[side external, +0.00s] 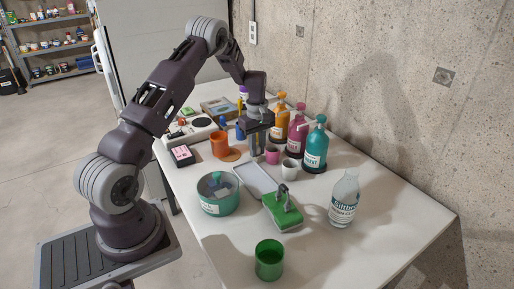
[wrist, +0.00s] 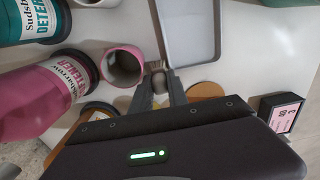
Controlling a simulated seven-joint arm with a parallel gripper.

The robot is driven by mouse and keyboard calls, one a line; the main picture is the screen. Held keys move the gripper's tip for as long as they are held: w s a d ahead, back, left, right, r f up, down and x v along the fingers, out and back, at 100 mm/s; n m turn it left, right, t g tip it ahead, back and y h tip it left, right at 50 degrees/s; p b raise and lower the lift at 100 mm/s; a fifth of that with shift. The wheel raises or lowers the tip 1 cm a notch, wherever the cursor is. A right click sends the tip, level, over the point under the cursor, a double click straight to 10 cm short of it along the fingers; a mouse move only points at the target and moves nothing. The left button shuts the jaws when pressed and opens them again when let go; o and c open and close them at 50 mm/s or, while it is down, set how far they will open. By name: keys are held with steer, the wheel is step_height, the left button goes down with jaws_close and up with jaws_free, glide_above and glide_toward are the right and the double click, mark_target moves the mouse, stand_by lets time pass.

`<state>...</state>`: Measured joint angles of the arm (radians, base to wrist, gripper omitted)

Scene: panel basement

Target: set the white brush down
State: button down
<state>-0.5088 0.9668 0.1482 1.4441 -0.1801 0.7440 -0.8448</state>
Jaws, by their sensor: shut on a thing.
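My gripper (side external: 258,154) points down over the middle of the white table, just behind a shallow grey tray (side external: 252,177). In the wrist view its fingertips (wrist: 157,88) are close together on a small grey-brown piece (wrist: 157,68), beside the tray (wrist: 217,45) and the pink cup (wrist: 124,66). I cannot make out a white brush shape; most of the held thing is hidden, and I cannot tell whether it touches the table. A green block with a grey handle (side external: 284,208) stands in front of the tray's right end.
The pink cup (side external: 272,156), a white cup (side external: 291,170) and several detergent bottles (side external: 316,148) stand close right of my gripper. An orange cup (side external: 220,146) and teal pot (side external: 222,205) stand left. A green cup (side external: 269,262) is in front.

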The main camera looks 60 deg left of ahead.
steer(key=c, duration=1.6)
jaws_free()
steer(key=shift+o, duration=0.2)
